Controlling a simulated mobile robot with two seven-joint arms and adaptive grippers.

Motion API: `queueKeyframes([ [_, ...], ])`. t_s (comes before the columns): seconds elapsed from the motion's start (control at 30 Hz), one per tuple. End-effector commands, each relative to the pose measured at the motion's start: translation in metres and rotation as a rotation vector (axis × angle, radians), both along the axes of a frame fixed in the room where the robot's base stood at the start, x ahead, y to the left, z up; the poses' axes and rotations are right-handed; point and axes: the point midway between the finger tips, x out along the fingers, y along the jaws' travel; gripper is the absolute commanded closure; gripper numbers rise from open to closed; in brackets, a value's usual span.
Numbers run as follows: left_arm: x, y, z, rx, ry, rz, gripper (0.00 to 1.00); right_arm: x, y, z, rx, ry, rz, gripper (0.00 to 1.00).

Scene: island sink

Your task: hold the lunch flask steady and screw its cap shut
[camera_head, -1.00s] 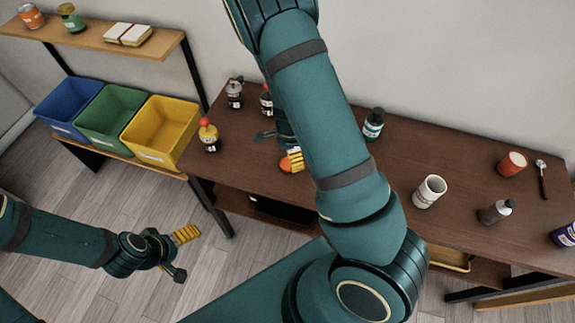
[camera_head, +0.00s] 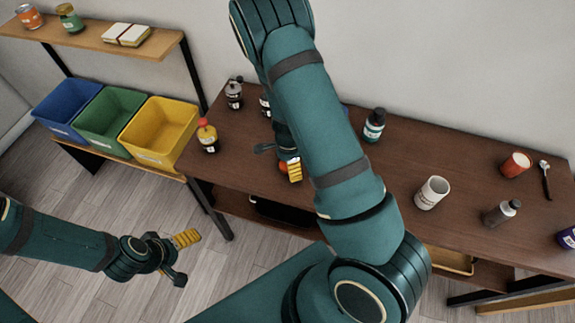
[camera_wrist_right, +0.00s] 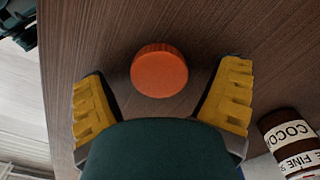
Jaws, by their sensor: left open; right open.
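An orange, ridged round cap (camera_wrist_right: 159,71) shows from above between the yellow-padded fingers of my right gripper (camera_wrist_right: 163,88) in the wrist view. In the head view the right gripper (camera_head: 280,160) is open low over the table's left part, with the orange cap (camera_head: 284,166) partly hidden by its finger. The fingers do not appear to touch the cap. Whether a body stands under the cap is hidden. My left gripper (camera_head: 182,257) is open and empty, off the table's front edge at lower left. No lunch flask is clearly identifiable.
A yellow bin (camera_head: 160,130) stands left.

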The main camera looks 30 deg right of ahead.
Motion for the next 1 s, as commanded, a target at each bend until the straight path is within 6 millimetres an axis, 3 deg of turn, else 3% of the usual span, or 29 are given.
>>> queueKeyframes([
  [0.2,0.000,0.000,0.001,0.000,-0.001,0.000,0.07,0.000,0.000,0.001,0.000,0.000,0.000,0.11],
  [0.33,0.000,0.000,0.001,0.000,-0.001,0.000,0.07,0.000,0.000,0.001,0.000,0.000,0.000,0.49],
  [0.4,0.000,0.000,0.001,0.000,0.000,0.000,0.07,0.000,0.000,0.001,0.000,0.000,0.000,0.61],
  [0.77,0.000,0.000,0.002,0.000,-0.001,0.000,0.07,0.000,0.000,0.004,0.001,-0.001,0.000,0.61],
  [1.0,0.000,0.001,0.016,-0.002,-0.002,0.001,0.07,0.001,0.001,0.042,0.000,-0.003,0.002,0.61],
])
